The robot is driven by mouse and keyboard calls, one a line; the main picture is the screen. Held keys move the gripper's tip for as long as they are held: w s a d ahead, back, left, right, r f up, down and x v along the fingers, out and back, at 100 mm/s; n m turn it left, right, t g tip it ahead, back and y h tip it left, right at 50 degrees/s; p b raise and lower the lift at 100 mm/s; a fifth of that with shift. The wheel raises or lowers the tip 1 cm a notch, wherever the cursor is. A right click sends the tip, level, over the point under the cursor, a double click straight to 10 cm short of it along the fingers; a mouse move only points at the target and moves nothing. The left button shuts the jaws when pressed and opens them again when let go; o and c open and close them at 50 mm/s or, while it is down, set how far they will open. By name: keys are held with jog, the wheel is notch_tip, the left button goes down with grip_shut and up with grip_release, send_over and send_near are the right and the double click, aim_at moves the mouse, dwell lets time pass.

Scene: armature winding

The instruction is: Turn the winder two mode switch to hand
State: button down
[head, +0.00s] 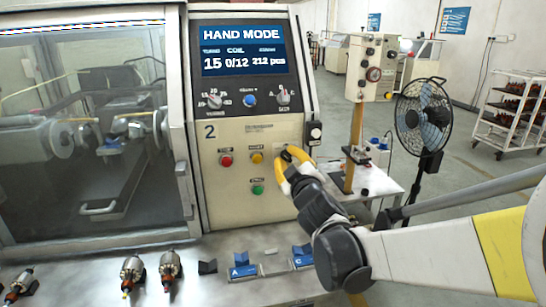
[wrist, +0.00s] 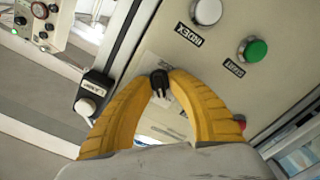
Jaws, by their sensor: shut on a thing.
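Winder two is the cream machine (head: 225,210) with a "2" on its panel. Its screen (head: 243,50) reads "HAND MODE". The black mode switch (wrist: 160,82) shows between the yellow fingertips in the wrist view. My gripper (head: 287,153) is at the right side of the panel in the head view. In the wrist view its two fingers close around the switch knob, one on each side (wrist: 160,76). The fingers and wrist partly hide the switch, and I cannot read its position labels.
Left of the switch are a red button (head: 226,160), a yellow button (head: 257,158) and a green button (head: 258,189). A small switch box (head: 314,133) is on the right edge. Armatures (head: 170,267) and blue holders (head: 242,270) are on the bench below. A fan (head: 423,117) stands right.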

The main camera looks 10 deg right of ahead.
jog(key=shift+n, duration=0.3)
jog(key=c, duration=1.5)
grip_release()
jog(key=shift+w, duration=0.1)
jog(key=s, duration=1.2)
jog(key=shift+d, duration=0.1)
